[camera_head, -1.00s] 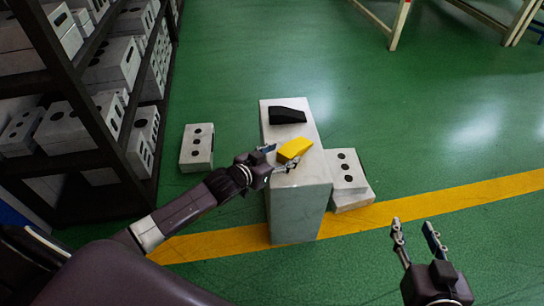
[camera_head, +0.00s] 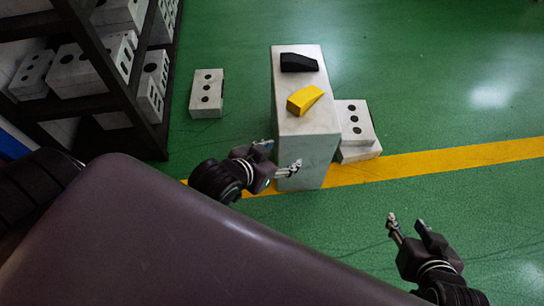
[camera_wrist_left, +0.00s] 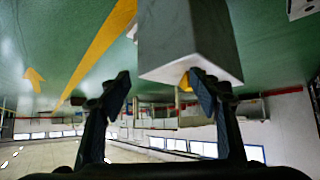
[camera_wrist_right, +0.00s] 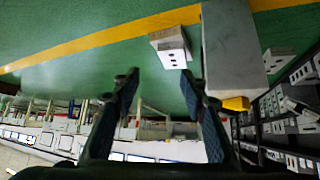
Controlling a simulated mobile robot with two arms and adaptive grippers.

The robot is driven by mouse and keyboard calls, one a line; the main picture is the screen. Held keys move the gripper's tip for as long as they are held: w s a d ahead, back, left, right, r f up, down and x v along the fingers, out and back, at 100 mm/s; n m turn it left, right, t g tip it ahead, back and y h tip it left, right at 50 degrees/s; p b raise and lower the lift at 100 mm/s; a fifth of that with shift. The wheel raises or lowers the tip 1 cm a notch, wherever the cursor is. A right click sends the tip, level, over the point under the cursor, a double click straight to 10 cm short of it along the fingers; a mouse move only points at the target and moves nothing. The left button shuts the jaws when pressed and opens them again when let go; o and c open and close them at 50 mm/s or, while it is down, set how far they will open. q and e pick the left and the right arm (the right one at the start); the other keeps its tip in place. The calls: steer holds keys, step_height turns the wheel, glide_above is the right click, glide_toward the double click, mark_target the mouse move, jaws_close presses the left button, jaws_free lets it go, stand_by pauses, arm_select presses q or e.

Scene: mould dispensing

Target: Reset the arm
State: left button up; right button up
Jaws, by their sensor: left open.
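My left gripper (camera_head: 279,159) is open and empty in the head view, beside the near left side of the white pedestal (camera_head: 309,122) and below its top. A yellow wedge-shaped block (camera_head: 305,100) lies on the pedestal top, clear of the gripper. A black wedge-shaped block (camera_head: 299,62) lies behind it. In the left wrist view the open fingers (camera_wrist_left: 160,85) frame the pedestal (camera_wrist_left: 185,40), with a bit of yellow showing at its edge. My right gripper (camera_head: 406,228) is open and empty at the lower right, apart from everything; its spread fingers also show in the right wrist view (camera_wrist_right: 160,85).
A dark shelf rack (camera_head: 133,118) with white boxes with holes stands at the left. One such box (camera_head: 206,93) lies on the floor left of the pedestal, and stacked ones (camera_head: 356,128) lie to its right. A yellow line (camera_head: 440,160) crosses the green floor, which is clear at right.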

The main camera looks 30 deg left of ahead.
arm_select(q)
steer(key=shift+g, duration=0.6)
steer(key=s, duration=0.4)
steer(key=shift+s+a+r, duration=0.1)
steer(key=shift+a+r, duration=0.2)
steer(key=shift+r, duration=0.1)
arm_select(e)
steer(key=shift+w, duration=0.1)
